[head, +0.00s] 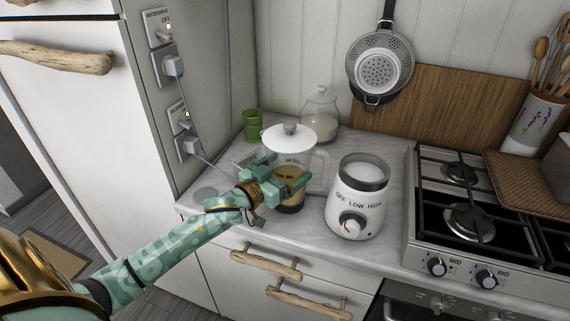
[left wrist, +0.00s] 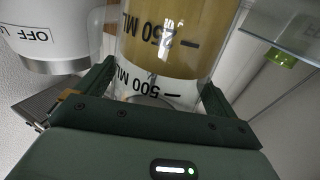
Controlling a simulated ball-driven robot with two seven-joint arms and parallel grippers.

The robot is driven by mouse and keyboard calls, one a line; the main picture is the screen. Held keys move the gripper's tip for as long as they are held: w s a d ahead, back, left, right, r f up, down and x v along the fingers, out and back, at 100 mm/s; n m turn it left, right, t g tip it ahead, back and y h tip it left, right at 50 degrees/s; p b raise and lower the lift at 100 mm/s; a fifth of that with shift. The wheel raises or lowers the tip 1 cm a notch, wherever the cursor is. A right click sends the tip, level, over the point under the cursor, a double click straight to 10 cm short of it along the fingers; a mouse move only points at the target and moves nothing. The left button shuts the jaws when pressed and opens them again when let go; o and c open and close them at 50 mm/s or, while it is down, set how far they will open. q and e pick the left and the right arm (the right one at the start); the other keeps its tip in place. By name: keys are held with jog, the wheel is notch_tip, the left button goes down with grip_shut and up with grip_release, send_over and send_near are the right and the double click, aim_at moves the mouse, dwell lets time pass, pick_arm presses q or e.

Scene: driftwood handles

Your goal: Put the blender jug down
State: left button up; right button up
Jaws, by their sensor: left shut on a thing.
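The blender jug (head: 290,160) is clear, with a white lid, a grey knob and a handle on its right side. It holds a yellow-brown content low down and stands upright left of the blender base (head: 357,200). My left gripper (head: 283,182) is shut around the lower body of the jug. In the left wrist view the jug (left wrist: 165,50) sits between my two fingers, its 250 ML and 500 ML marks upside down. I cannot tell whether the jug's bottom touches the counter (head: 318,237). The white base has an OFF LOW HIGH dial. My right gripper is not in view.
A green cup (head: 252,125) and a glass jar (head: 321,115) stand behind the jug. A gas stove (head: 470,215) is at the right. Plugs and a cable (head: 186,120) run along the left wall. Some bare counter lies in front of the jug.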

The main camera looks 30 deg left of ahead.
pick_arm(q)
jog(key=shift+r, duration=0.25)
jog(key=o, duration=0.9)
jog(key=shift+f, duration=0.25)
jog(key=shift+c, duration=0.2)
jog(key=shift+s, duration=0.1)
jog(key=shift+r, duration=0.1)
jog(key=s+a+p, duration=0.2)
jog(key=s, duration=1)
jog(key=shift+d, duration=0.1)
